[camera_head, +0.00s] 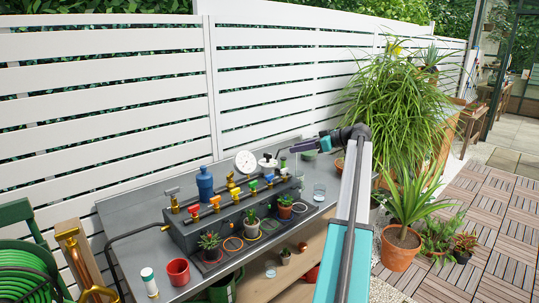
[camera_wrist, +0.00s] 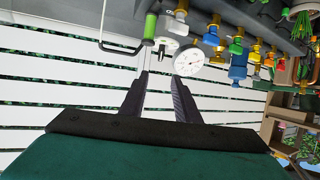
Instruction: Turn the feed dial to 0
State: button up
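A round white dial face with markings (camera_head: 245,160) stands at the back right of the grey manifold block (camera_head: 185,238); it also shows in the wrist view (camera_wrist: 188,62). Beside it is a smaller white disc with a dark knob (camera_head: 267,161), also in the wrist view (camera_wrist: 167,27). I cannot tell which is the feed dial, and no setting is readable. My gripper (camera_head: 283,153) is just right of the white disc. In the wrist view my gripper (camera_wrist: 161,77) is open and empty, its fingers apart from both.
Coloured valves, including a blue one (camera_head: 252,186), line the manifold. A blue bottle (camera_head: 205,184) stands behind it. A red cup (camera_head: 178,271) and small potted plants (camera_head: 210,243) stand in front. A white slatted fence (camera_head: 110,100) closes the back.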

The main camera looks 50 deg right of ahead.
aim_at(268, 158)
jog(key=shift+w, duration=0.1)
jog(key=p+x, duration=0.2)
jog(key=x, duration=1.1)
jog(key=shift+w+f, duration=0.2)
grip_shut()
